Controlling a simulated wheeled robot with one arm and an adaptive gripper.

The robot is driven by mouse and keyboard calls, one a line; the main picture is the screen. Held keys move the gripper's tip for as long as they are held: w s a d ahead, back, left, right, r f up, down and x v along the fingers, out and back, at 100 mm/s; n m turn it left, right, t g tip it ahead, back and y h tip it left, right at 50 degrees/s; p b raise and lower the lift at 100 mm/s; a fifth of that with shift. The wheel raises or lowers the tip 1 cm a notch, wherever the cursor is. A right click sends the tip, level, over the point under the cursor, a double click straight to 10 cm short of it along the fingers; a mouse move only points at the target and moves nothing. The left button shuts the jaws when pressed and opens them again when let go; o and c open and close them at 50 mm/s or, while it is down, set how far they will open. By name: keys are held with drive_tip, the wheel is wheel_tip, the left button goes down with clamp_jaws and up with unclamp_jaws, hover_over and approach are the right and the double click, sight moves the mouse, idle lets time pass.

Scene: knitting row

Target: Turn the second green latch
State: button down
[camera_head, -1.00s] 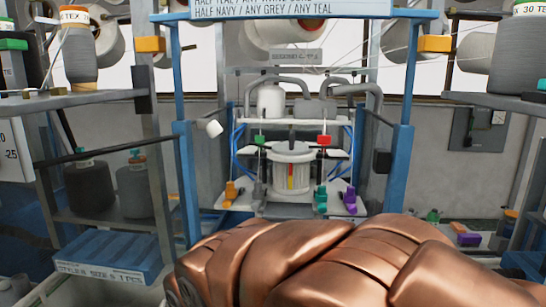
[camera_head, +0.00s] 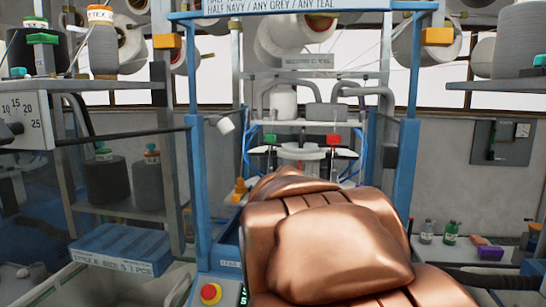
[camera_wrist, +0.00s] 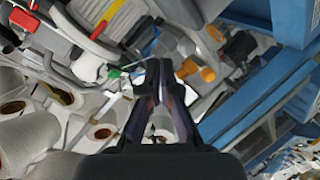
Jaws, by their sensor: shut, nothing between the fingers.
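A small green part (camera_head: 270,139) sits on the upper left of the knitting machine, level with a red part (camera_head: 333,139) on its right. I cannot tell whether the green part is the second green latch. In the wrist view a small green piece (camera_wrist: 114,73) lies left of my gripper (camera_wrist: 165,66). My gripper is shut and empty, its fingertips near an orange piece (camera_wrist: 208,74). A gap separates the green piece from the fingertips in the picture; contact is not visible. In the head view my copper arm hides my gripper and the machine's lower front.
A blue frame (camera_head: 408,165) surrounds the machine. An orange part (camera_head: 239,190) stands at its lower left. A red stop button (camera_head: 211,293) is in front. Yarn cones (camera_head: 105,180) stand on the left shelf. Small bottles (camera_head: 449,232) stand at right.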

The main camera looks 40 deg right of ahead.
drive_tip(key=w+d+r+n+t+b, duration=0.25)
drive_tip(key=d+r+n+t, duration=0.3)
drive_tip(key=r+n, duration=0.3)
drive_tip(key=n+t+y, duration=0.2)
drive_tip(key=n+y, duration=0.3)
approach(271, 149)
drive_tip(key=w+a+r, duration=0.2)
drive_tip(key=w+a, duration=0.2)
drive_tip(key=w, duration=0.2)
drive_tip(key=d, duration=0.2)
drive_tip(key=shift+s+d+f, duration=0.15)
drive_tip(key=shift+d+f, duration=0.1)
drive_tip(key=shift+d, duration=0.75)
drive_tip(key=shift+d+r+p, duration=0.1)
drive_tip(key=shift+p, duration=0.25)
